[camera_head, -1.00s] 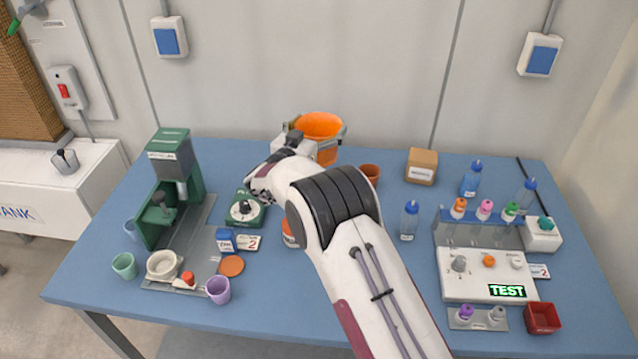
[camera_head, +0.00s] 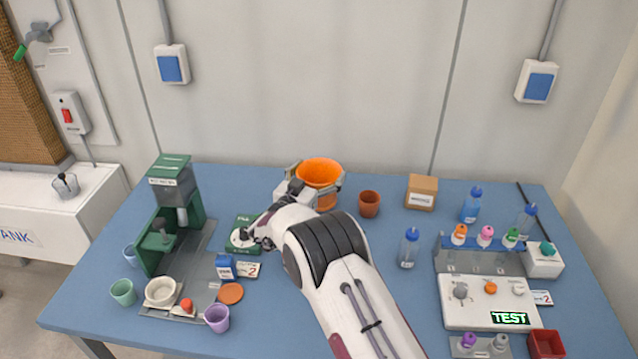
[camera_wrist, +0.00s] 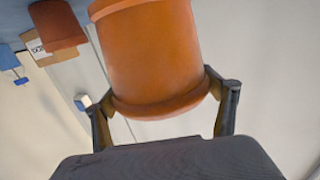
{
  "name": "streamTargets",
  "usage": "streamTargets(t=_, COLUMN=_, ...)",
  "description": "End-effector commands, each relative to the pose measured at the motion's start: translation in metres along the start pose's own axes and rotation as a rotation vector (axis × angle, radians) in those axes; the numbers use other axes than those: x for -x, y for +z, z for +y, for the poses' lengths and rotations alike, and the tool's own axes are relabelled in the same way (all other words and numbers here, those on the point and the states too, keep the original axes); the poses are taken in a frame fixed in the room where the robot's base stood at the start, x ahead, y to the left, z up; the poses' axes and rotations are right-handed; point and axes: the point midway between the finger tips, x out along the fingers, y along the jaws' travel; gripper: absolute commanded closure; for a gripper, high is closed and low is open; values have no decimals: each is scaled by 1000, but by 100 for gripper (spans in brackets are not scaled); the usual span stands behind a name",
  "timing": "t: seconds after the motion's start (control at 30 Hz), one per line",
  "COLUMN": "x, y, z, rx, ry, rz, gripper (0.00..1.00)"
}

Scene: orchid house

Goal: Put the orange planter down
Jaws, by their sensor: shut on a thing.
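The orange planter (camera_head: 319,173) is at the back middle of the table, its bright open rim facing up. It fills the middle of the wrist view (camera_wrist: 152,60). My gripper (camera_head: 315,188) is shut on it, with one finger on each side of the planter. The fingers also show in the wrist view (camera_wrist: 165,103). My gripper and arm hide part of the planter's lower side. I cannot tell whether its base touches the blue table (camera_head: 240,182).
A small terracotta pot (camera_head: 369,204) stands close to the right of the planter, with a cardboard box (camera_head: 422,192) beyond it. A green scale (camera_head: 243,235) and a green machine (camera_head: 170,205) are on the left. Blue bottles (camera_head: 471,205) stand on the right.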

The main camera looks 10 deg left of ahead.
Motion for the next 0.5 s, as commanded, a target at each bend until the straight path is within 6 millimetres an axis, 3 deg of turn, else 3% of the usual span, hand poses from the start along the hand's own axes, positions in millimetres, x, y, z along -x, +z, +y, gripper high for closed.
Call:
streamTargets(t=0.27, x=0, y=1, z=0, rx=-1, ry=0, rz=2, gripper=62)
streamTargets(t=0.5, x=-1, y=24, z=0, rx=1, ry=0, rz=0, gripper=62)
